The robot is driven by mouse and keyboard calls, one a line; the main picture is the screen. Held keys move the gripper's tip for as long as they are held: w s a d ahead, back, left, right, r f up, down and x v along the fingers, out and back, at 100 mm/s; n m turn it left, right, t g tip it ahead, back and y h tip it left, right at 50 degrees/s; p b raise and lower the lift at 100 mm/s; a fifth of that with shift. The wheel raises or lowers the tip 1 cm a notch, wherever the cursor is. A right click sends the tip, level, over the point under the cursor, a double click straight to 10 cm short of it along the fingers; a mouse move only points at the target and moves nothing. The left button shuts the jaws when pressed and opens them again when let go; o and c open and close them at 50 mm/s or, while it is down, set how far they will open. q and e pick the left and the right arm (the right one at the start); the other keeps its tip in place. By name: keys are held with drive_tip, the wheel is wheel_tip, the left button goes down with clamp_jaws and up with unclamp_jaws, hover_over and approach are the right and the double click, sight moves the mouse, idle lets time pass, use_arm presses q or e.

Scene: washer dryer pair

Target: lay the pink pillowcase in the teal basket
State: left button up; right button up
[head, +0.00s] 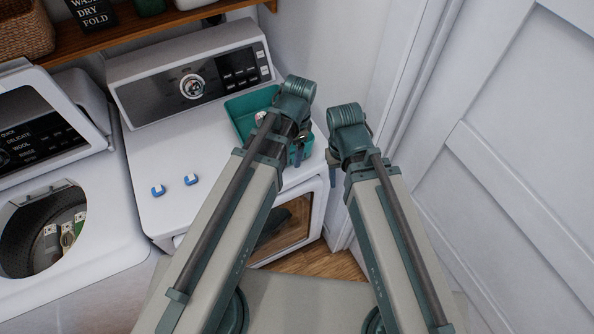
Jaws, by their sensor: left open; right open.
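The teal basket (240,103) sits on top of the right-hand machine, near its control panel. My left arm covers much of it, and a small white and red item (261,117) shows inside. I cannot make out a pink pillowcase in this view. My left gripper (298,156) is open and points down at the basket's right side; its fingers are partly hidden by the wrist. My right gripper (332,172) is open and points down just right of the machine; its fingers are mostly hidden. I see nothing held in either gripper.
The left machine (100,225) has an open round top hatch with items inside. A wooden shelf (150,28) runs above. A white panelled door (500,150) limits room at right.

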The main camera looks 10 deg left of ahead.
use_arm(q)
drive_tip(key=s+d+n, duration=0.2)
drive_tip(key=s+n, duration=0.5)
drive_tip(key=n, duration=0.1)
drive_tip(key=shift+s+d+n, duration=0.2)
drive_tip(key=shift+s+n, duration=0.1)
drive_tip(key=shift+s, duration=0.05)
